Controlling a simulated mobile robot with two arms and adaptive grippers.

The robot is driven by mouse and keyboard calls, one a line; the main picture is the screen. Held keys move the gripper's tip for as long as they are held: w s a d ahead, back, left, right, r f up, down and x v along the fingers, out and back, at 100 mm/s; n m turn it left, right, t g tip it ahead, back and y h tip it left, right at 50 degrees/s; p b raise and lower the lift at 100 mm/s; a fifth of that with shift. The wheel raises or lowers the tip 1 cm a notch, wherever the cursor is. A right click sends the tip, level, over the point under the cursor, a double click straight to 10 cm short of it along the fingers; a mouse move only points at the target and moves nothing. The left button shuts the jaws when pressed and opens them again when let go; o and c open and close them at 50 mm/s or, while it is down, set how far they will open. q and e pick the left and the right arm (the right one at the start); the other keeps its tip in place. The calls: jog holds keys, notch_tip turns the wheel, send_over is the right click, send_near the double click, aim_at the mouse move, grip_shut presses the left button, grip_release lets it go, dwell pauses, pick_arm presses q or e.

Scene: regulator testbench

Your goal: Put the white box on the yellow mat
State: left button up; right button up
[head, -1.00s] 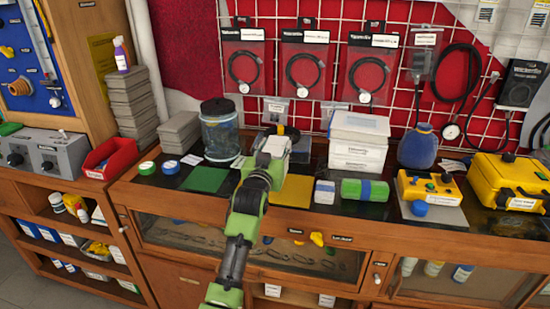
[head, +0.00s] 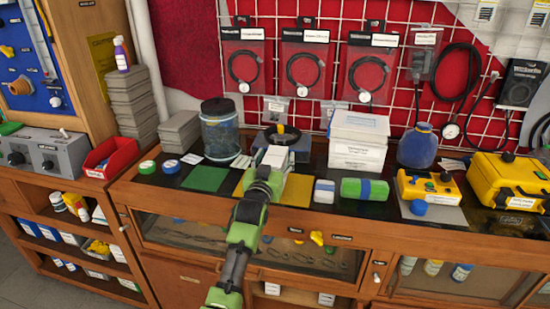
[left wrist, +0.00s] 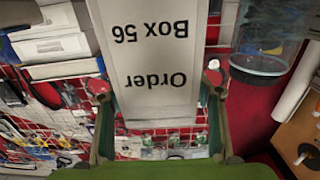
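The white box (head: 274,156), labelled "Order Box 56", is between the fingers of my left gripper (head: 267,169). In the left wrist view the white box (left wrist: 157,62) fills the gap, with a finger along each side, so the gripper looks shut on it. My right gripper is not in view.
A green mat (head: 205,179) lies left of my arm. Behind stand a large jar (head: 220,133), a grey block with a ring (head: 298,148) and stacked white containers (head: 358,142).

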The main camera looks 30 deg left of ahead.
pick_arm(q)
jog(key=shift+r, duration=0.15)
jog(key=v, duration=1.2)
jog(key=shift+b, duration=0.3)
